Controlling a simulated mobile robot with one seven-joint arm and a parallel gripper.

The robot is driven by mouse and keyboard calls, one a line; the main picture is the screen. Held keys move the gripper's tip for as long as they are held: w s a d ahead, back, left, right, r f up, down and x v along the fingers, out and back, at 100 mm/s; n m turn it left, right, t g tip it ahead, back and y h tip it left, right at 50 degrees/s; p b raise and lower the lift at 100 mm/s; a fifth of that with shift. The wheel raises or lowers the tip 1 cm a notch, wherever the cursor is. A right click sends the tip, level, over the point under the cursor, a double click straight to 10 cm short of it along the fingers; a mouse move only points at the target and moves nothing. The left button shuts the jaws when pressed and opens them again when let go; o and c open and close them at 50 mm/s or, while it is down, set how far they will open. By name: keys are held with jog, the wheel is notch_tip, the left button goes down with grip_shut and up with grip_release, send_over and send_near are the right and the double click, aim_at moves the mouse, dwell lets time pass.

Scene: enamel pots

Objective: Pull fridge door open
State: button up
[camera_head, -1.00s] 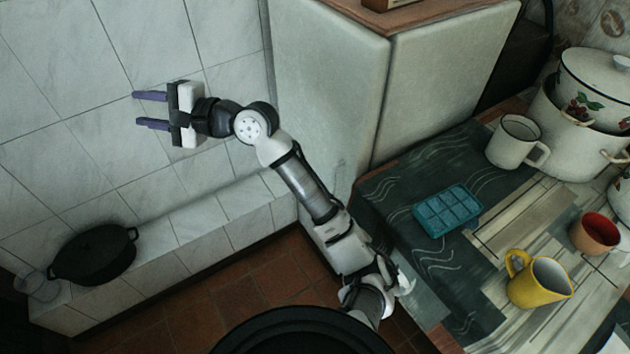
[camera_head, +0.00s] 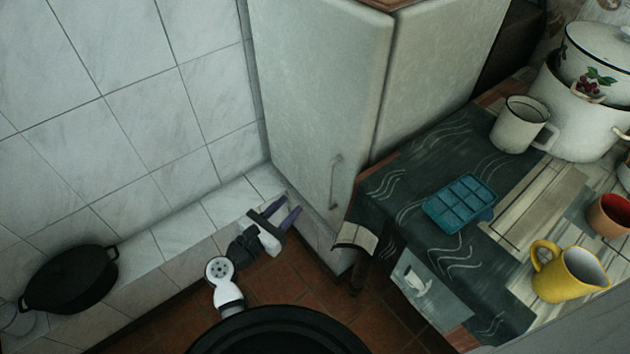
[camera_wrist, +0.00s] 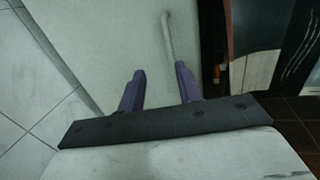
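The fridge is a tall pale cabinet in the middle of the head view. Its door (camera_head: 305,95) is shut, with a thin vertical handle (camera_head: 335,182) low near the right edge. The handle also shows in the wrist view (camera_wrist: 168,38), ahead of the right finger. My gripper (camera_head: 291,214) is low in front of the fridge, left of and below the handle. Its two purple fingers (camera_wrist: 158,84) are spread apart with nothing between them. They are apart from the handle.
The cloth-covered table (camera_head: 400,190) stands close to the right of the fridge, with a teal ice tray (camera_head: 459,203), mugs and pots. A tiled ledge (camera_head: 150,255) with a black pot (camera_head: 70,279) runs along the left wall. The tiled floor (camera_head: 310,285) shows between.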

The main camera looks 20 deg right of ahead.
jog(key=s+f+g, duration=0.1)
jog(key=p, duration=0.3)
send_near(329, 179)
jog(key=x, duration=0.8)
grip_shut()
